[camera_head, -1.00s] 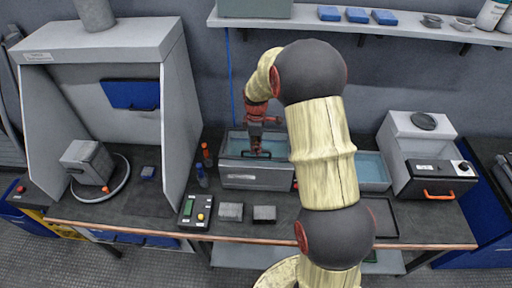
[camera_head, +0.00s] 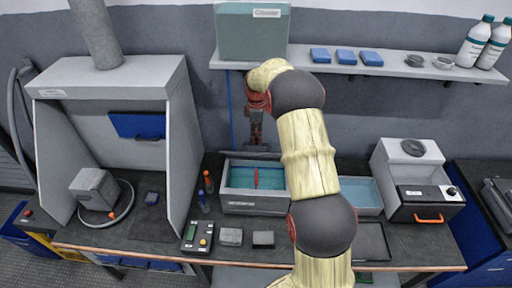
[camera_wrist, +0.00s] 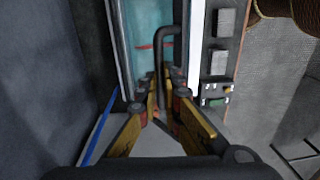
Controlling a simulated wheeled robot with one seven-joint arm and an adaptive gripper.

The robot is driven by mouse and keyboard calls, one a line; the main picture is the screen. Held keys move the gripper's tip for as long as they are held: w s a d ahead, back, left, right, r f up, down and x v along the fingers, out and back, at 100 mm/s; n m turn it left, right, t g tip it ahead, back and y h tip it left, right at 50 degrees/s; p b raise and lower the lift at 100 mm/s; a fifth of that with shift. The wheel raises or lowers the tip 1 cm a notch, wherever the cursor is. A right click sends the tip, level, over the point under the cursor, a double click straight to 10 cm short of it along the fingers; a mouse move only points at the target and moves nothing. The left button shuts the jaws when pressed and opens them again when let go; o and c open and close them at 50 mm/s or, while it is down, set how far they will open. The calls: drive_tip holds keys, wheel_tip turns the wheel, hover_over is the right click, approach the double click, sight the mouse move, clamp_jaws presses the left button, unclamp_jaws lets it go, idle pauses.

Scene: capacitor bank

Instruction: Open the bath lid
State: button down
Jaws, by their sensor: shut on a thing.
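The bath (camera_head: 250,207) is a grey box on the bench, with teal liquid and a thin red upright object inside. In the wrist view its teal interior (camera_wrist: 143,22) also shows. The lid (camera_head: 265,155) shows as a narrow dark band at the bath's rear edge and appears swung up; its exact angle is hard to tell. My gripper (camera_head: 256,146) is above that rear edge. In the wrist view, my gripper (camera_wrist: 156,85) is shut on the lid's dark bent handle (camera_wrist: 166,45). My arm covers the bath's right end.
A second teal tray (camera_head: 363,192) and a grey box with an orange handle (camera_head: 428,218) stand to the right. A fume hood (camera_head: 110,85) stands left. A shelf (camera_head: 400,70) with bottles and blue blocks runs above. Small blocks and a keypad (camera_head: 197,236) lie in front.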

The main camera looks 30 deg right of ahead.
drive_tip(key=shift+w+d+f, duration=0.55)
drive_tip(key=shift+f, duration=0.05)
drive_tip(key=c, duration=2.1)
unclamp_jaws()
drive_tip(key=shift+f, duration=0.1)
drive_tip(key=shift+c, duration=0.2)
drive_tip(key=shift+o, duration=1.2)
drive_tip(key=shift+w+d, duration=0.1)
drive_tip(key=shift+w, duration=0.15)
wheel_tip(320, 180, up, 13)
drive_tip(key=shift+w+d+p, duration=0.2)
drive_tip(key=shift+w+p, duration=0.1)
drive_tip(key=shift+w, duration=0.15)
drive_tip(key=shift+a, duration=0.1)
